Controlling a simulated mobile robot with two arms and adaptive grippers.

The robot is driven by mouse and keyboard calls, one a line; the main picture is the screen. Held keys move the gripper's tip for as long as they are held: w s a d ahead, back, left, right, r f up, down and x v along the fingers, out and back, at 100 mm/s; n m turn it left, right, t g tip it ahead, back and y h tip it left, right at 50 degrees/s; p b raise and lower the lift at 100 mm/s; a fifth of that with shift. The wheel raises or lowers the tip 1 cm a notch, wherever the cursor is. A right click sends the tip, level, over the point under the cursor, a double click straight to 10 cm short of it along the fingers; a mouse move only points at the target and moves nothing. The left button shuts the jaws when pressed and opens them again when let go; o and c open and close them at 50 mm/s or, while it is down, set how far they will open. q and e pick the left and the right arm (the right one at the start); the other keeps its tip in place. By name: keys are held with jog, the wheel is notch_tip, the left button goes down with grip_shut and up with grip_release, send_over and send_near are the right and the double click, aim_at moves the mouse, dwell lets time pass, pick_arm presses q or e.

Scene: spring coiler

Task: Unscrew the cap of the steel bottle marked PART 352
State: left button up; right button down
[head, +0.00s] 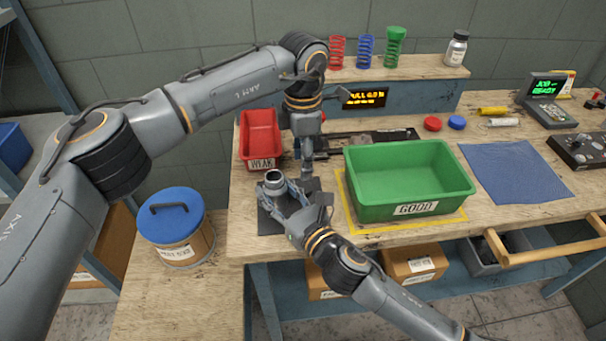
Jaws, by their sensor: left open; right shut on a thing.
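A small grey steel bottle (271,187) stands upright on a dark mat (268,222) near the left end of the bench. Its top looks dark; I cannot tell whether this is a cap or an open mouth. No PART 352 marking is readable. My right gripper (286,200) is shut on the bottle from the front right, and its fingers hide part of the bottle's side. My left gripper (307,170) points down, open, just right of the bottle and behind my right gripper. It appears apart from the bottle.
A red WEAK bin (261,135) stands behind the bottle. A green GOOD bin (400,207) stands close on the right. Springs (366,52) and a dark-capped bottle (456,50) stand on the rear shelf. A blue-lidded tub (173,235) is at left. The blue mat (515,172) is clear.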

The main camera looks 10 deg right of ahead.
pick_arm(q)
jog(key=shift+r, duration=2.4)
pick_arm(e)
jog(key=c, duration=0.6)
grip_release()
jog(key=v, duration=1.2)
